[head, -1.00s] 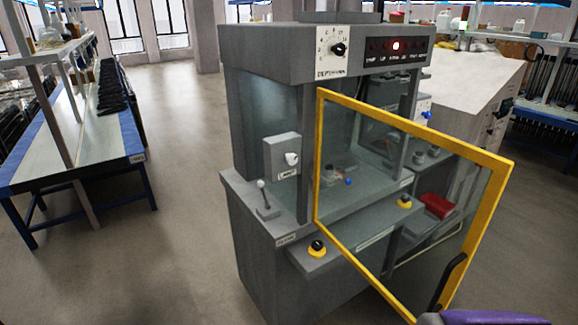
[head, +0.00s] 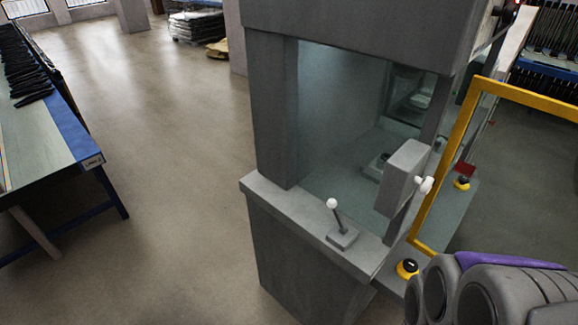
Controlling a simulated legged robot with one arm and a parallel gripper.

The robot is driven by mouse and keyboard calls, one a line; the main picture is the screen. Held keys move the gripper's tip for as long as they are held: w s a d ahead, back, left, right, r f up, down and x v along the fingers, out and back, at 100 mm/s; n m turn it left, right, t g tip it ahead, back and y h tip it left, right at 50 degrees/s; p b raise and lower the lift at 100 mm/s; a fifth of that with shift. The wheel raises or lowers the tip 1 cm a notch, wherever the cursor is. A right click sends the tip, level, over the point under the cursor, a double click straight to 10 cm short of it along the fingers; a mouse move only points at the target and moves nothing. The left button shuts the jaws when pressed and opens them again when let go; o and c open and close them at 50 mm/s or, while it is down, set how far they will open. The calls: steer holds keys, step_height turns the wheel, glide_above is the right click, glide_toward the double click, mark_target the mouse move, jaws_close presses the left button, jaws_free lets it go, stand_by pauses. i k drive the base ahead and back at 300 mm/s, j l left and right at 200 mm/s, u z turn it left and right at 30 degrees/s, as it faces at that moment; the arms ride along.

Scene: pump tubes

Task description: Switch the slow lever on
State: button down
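A small lever (head: 337,221) with a white ball knob stands on the grey ledge at the machine's left side. Its thin grey stick leans slightly left from a flat rectangular base. A grey switch box (head: 402,177) with a white rotary handle (head: 424,185) is mounted to its right, by the machine's front. I see no readable label naming either one as the slow lever. Part of my arm, grey with a purple panel, fills the lower right corner, right of the lever and apart from it in the picture. My gripper is not in view.
The yellow-framed door (head: 460,150) stands open at right. Two yellow-and-black buttons (head: 407,268) sit on the front panel. A blue-edged workbench (head: 62,125) stands at left. The floor (head: 175,130) between bench and machine is clear.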

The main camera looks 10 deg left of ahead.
mark_target(331, 204)
steer(key=i+j, duration=0.1)
steer(key=j, duration=0.25)
steer(key=i+j, duration=0.1)
steer(key=j, duration=0.3)
steer(key=i+j, duration=0.1)
steer(key=j, duration=0.25)
steer(key=i+j, duration=0.1)
steer(key=j, duration=0.25)
